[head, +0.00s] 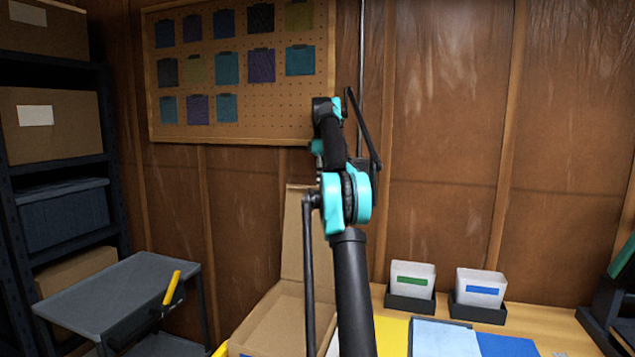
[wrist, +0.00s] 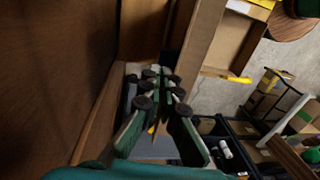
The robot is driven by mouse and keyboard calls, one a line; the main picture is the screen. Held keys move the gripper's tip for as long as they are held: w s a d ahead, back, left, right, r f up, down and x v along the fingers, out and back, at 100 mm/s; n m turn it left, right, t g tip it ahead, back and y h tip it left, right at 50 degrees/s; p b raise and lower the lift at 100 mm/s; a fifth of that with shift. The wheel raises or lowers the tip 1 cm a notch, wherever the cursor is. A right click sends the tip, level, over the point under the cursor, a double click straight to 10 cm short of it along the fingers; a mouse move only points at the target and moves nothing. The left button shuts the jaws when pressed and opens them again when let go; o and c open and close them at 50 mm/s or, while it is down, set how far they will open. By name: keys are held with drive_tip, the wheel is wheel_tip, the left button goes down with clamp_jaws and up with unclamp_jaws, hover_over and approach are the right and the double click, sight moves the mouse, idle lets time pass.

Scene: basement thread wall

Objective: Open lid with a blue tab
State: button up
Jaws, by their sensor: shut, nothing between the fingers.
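An open cardboard box (head: 270,325) stands on the bench at the lower middle of the head view. Its tall lid (head: 305,235) stands upright at the back, partly hidden by my arm. I see no blue tab on it. Box cardboard, probably the lid, also shows in the wrist view (wrist: 200,48). My gripper (wrist: 163,74) is shut and empty in the wrist view, pointing along the wood wall beside this cardboard. I cannot tell whether they touch. In the head view my raised arm hides the fingers.
White bins with a green label (head: 412,281) and a blue label (head: 481,291) stand at the back of the bench. Yellow and blue sheets lie in front. A pegboard (head: 240,115) hangs behind.

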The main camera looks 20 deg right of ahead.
drive_tip(key=shift+o, duration=1.1)
drive_tip(key=f, duration=0.2)
drive_tip(key=w+d+f, duration=0.1)
drive_tip(key=shift+o, duration=0.4)
drive_tip(key=shift+w+d+f, duration=0.1)
drive_tip(key=shift+w+f, duration=0.1)
drive_tip(key=shift+f, duration=0.05)
drive_tip(key=shift+o, duration=1.2)
drive_tip(key=shift+w+d+f, duration=0.35)
drive_tip(key=shift+d+f, duration=0.1)
drive_tip(key=shift+d, duration=0.05)
drive_tip(key=shift+s+a+r, duration=0.15)
drive_tip(key=shift+s+r, duration=0.15)
drive_tip(key=shift+s, duration=0.05)
drive_tip(key=shift+c, duration=1.2)
drive_tip(key=shift+w+a, duration=0.35)
drive_tip(key=shift+a, duration=0.05)
drive_tip(key=shift+r, duration=0.1)
